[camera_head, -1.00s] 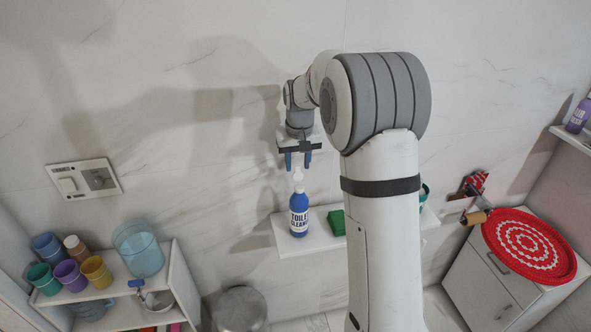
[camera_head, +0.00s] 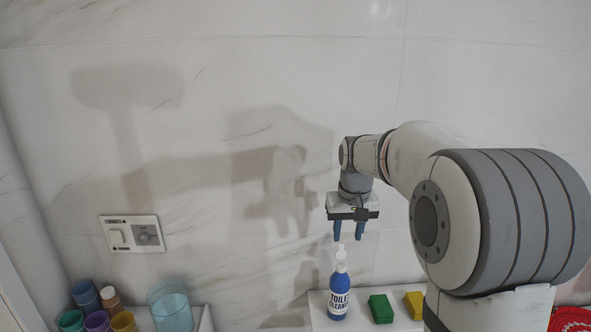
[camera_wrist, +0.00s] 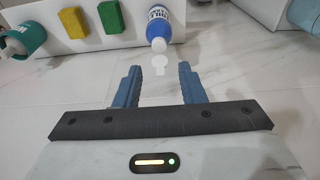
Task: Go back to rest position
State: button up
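My gripper (camera_head: 349,231) points down in front of the marble wall, in the head view. Its two blue fingers are apart with nothing held between them. A blue toilet cleaner bottle (camera_head: 338,292) with a white nozzle stands upright on a white shelf (camera_head: 318,314) below the fingertips. In the wrist view, my gripper (camera_wrist: 155,82) shows its fingers spread, and the bottle (camera_wrist: 158,28) lies beyond them, its nozzle toward the gap. The fingers do not appear to touch it.
A green sponge (camera_head: 381,308) and a yellow sponge (camera_head: 414,304) sit right of the bottle. Cups (camera_head: 97,321) and a clear blue container (camera_head: 170,306) stand at lower left. A switch plate (camera_head: 132,233) is on the wall. The wall area above is clear.

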jog(key=s+a+f+t, duration=0.1)
jog(key=s+f, duration=0.2)
jog(key=s, duration=2.4)
jog(key=shift+t, duration=0.3)
